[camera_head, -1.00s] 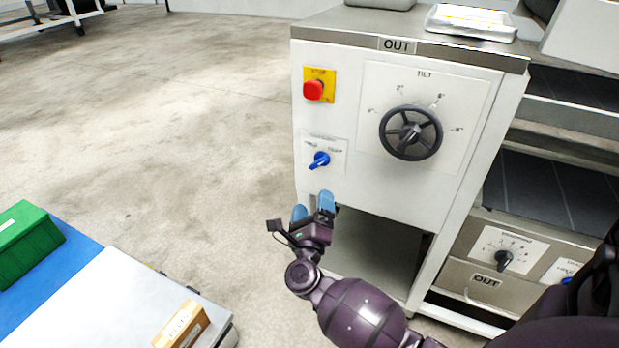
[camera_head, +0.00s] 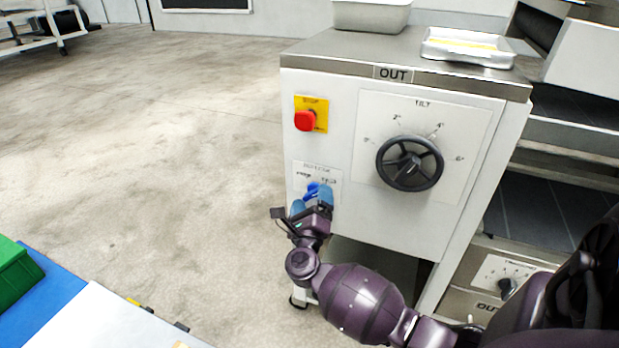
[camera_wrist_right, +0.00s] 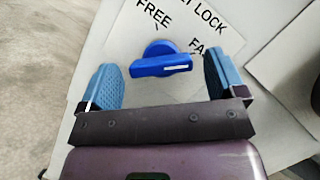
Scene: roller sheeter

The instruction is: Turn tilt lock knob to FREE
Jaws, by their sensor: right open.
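The blue tilt lock knob (camera_head: 312,190) sits on a white label plate on the left of the machine's front panel. In the right wrist view the knob (camera_wrist_right: 160,61) lies between the two blue fingertips, with free space on both sides. Its white mark points to the right, toward the partly visible word "FA...", while "FREE" is printed above it to the left. My right gripper (camera_head: 312,202) is open around the knob and partly covers it in the head view; it also shows in the right wrist view (camera_wrist_right: 162,84). My left gripper is not in view.
A red stop button (camera_head: 305,121) on a yellow plate sits above the knob. A black tilt handwheel (camera_head: 410,163) is to its right. Trays (camera_head: 468,47) stand on the machine's top.

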